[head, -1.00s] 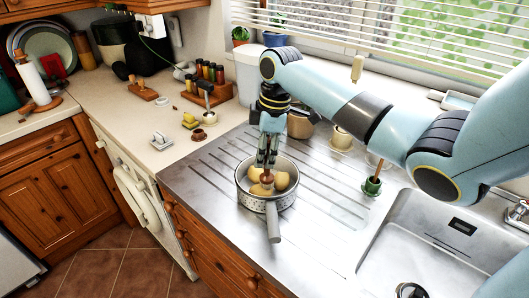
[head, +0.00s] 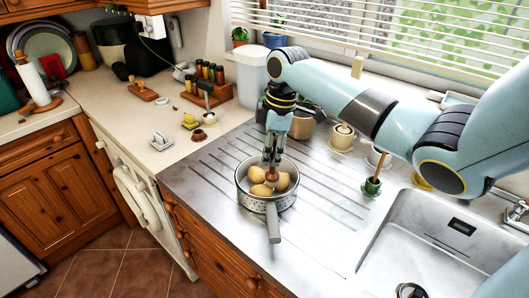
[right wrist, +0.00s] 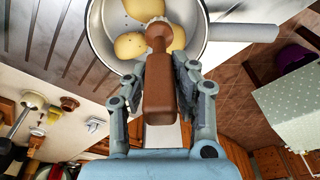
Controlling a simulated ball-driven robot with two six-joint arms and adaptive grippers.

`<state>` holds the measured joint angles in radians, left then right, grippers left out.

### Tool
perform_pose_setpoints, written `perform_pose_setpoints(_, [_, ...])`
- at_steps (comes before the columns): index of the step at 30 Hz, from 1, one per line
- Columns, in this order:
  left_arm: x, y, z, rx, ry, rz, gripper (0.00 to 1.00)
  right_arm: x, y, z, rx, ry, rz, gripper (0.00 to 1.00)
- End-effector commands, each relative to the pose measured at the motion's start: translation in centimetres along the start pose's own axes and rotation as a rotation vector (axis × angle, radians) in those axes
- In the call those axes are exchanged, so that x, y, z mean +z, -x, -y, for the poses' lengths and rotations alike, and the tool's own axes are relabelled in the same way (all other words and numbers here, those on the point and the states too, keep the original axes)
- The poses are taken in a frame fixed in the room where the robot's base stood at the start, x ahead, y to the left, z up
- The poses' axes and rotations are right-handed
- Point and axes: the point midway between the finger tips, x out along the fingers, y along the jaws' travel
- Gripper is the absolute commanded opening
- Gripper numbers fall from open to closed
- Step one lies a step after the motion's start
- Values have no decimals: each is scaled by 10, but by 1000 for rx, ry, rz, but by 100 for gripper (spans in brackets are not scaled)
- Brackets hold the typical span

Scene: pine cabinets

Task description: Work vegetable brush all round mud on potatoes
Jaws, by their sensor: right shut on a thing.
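My right gripper (head: 272,160) points down over a speckled pan (head: 266,205) on the steel draining board. It is shut on the brown handle of the vegetable brush (right wrist: 159,95). The brush head is low in the pan, among the potatoes (head: 257,174); it overlaps them in the right wrist view, and I cannot tell whether it touches. Several yellow potatoes also show in the right wrist view (right wrist: 130,45), where one has a few small dark specks. The brush and gripper hide part of the potatoes. My left gripper is not in view.
The pan's grey handle (head: 273,225) points toward the front edge. Cream cups stand behind. A spice rack (head: 208,90) is on the left worktop.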

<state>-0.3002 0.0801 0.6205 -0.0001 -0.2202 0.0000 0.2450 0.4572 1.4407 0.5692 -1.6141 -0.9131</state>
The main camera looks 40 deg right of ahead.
Motion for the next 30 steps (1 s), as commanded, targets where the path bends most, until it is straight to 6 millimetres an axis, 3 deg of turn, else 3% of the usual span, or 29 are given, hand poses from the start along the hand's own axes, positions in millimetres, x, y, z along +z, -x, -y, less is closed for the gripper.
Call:
perform_pose_setpoints(5, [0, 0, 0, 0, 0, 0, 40, 12, 1, -6, -1, -1, 3, 0])
perform_pose_setpoints(12, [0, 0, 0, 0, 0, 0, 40, 12, 0, -7, -1, -1, 2, 0])
perform_pose_setpoints(21, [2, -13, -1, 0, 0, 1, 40, 3, -1, -32, 0, -2, 0, 0])
perform_pose_setpoints(30, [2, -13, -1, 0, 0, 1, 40, 2, 0, -36, -1, -1, 1, 0])
